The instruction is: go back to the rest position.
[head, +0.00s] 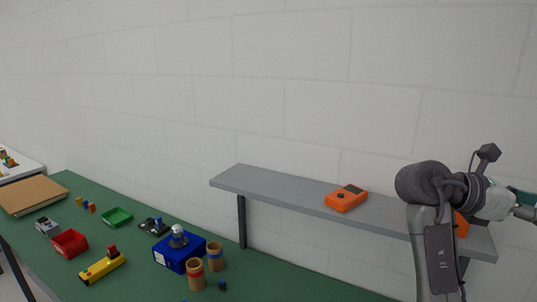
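One of my arms (433,245) rises at the right, in front of the grey shelf (290,193). Its upper part bends towards the right edge of the head view, with a white and teal part (497,201) and a small dark camera-like piece near it. No fingertips show on it, and I see no object held there. My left gripper does not show in this view.
Orange devices stand on the shelf, one (346,198) clear and one partly behind my arm. The green table (145,270) below holds a blue box (180,255), brown cylinders (196,274), a red bin (70,244), a green tray (117,217), a yellow item (102,267) and a brown board (32,196).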

